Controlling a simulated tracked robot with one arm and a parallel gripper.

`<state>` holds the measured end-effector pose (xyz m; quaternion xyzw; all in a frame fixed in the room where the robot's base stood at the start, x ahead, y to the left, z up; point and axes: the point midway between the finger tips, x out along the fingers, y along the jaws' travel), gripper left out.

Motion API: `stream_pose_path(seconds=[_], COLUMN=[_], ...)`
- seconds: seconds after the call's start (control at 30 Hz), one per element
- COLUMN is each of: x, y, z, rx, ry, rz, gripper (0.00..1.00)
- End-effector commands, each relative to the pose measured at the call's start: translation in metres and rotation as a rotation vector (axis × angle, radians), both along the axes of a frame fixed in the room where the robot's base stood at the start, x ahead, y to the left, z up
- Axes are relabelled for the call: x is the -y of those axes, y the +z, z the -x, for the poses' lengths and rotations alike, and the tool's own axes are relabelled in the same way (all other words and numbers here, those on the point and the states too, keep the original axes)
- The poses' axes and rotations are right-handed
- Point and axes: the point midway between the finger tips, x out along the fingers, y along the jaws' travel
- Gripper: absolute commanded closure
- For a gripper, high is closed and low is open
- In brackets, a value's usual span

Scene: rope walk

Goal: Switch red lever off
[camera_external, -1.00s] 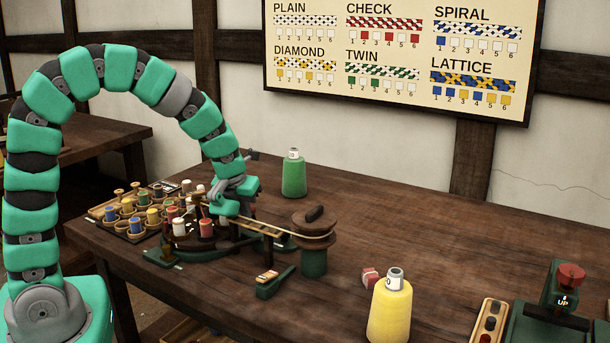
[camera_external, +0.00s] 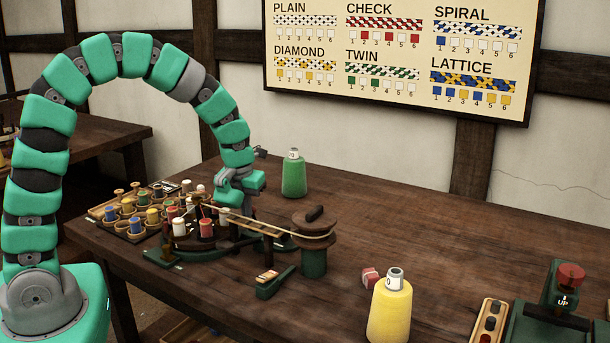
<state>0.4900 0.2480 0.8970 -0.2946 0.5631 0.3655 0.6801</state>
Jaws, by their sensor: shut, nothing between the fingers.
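My gripper (camera_external: 222,203) is shut and empty. It hangs over the back of the braiding machine (camera_external: 205,245), left of and behind the small green box and far from the red knob. Its fingertips are partly hard to make out.
A bobbin tray (camera_external: 135,232) stands left of the machine. A rope runs from the machine to a wooden reel (camera_external: 315,225). The right back table is clear.

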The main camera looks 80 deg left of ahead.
Motion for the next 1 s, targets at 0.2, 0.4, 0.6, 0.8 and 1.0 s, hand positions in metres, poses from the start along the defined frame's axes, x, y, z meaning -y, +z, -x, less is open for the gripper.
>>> stream_pose_path(seconds=[0.2,0.4,0.6,0.8,1.0], x=[-0.0012,-0.0019,-0.0029,-0.0041,-0.0067], y=[0.0024,0.002,0.0028,0.0045,0.0075], z=[-0.0024,-0.002,-0.0031,-0.0046,-0.0071], rx=[-0.018,-0.037,-0.036,-0.036,-0.036], ry=[0.002,0.001,-0.001,0.0,0.0], rz=[0.024,0.037,0.036,0.037,0.037], gripper=[1.0,1.0,1.0,1.0,1.0])
